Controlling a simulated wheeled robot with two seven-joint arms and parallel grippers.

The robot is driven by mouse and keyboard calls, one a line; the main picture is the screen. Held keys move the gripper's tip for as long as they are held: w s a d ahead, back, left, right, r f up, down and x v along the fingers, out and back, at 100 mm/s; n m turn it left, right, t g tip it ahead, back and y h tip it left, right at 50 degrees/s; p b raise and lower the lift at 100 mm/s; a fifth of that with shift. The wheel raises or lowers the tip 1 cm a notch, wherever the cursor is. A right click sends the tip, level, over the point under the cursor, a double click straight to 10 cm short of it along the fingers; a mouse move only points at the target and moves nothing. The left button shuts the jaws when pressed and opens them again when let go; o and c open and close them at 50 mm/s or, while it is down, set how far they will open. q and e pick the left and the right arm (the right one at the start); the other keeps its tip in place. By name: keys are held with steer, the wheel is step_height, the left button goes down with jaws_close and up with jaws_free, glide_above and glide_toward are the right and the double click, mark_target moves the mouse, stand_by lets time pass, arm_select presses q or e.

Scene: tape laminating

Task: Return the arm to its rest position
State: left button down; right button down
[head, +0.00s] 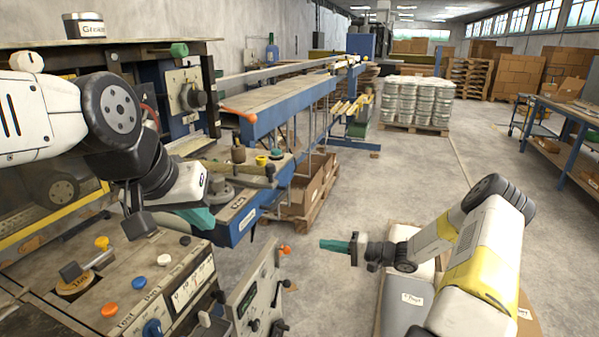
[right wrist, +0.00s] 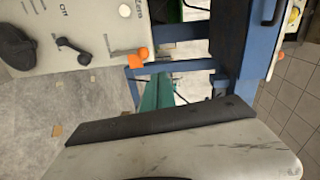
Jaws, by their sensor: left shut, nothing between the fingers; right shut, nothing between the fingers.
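My left gripper (head: 203,217), with teal fingers, is shut and empty. In the head view it is in front of the laminating machine's blue side frame (head: 236,226), above the front control console; I cannot tell whether it touches anything. My left arm comes in over the console from the left. My right gripper (head: 324,244) is shut and empty, pointing left in open space to the right of the grey control panel (head: 254,298). Its teal fingers (right wrist: 157,92) also show in the right wrist view, partly hidden by my own wrist housing.
Cartons (head: 305,195) lie under the machine. Grey containers (head: 405,298) stand below my right arm. The floor (head: 400,175) beyond is clear up to the wrapped pallet (head: 415,103).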

steer(key=s+a+r+n+g+h, duration=0.2)
steer(key=s+r+n+g+h, duration=0.15)
steer(key=s+r, duration=0.5)
steer(key=s+a+r+n+g+h, duration=0.25)
steer(key=s+r+h, duration=0.2)
steer(key=r, duration=0.75)
steer(key=s+d+r+m+t+h, duration=0.1)
steer(key=s+d+r+t+h, duration=0.1)
steer(key=s+r, duration=0.4)
steer(key=s+d+r+t+h, duration=0.3)
steer(key=s+r, duration=0.4)
steer(key=s, duration=0.6)
steer(key=shift+d+r+m+t, duration=0.2)
steer(key=shift+d+m+t, duration=0.15)
steer(key=shift+d, duration=0.2)
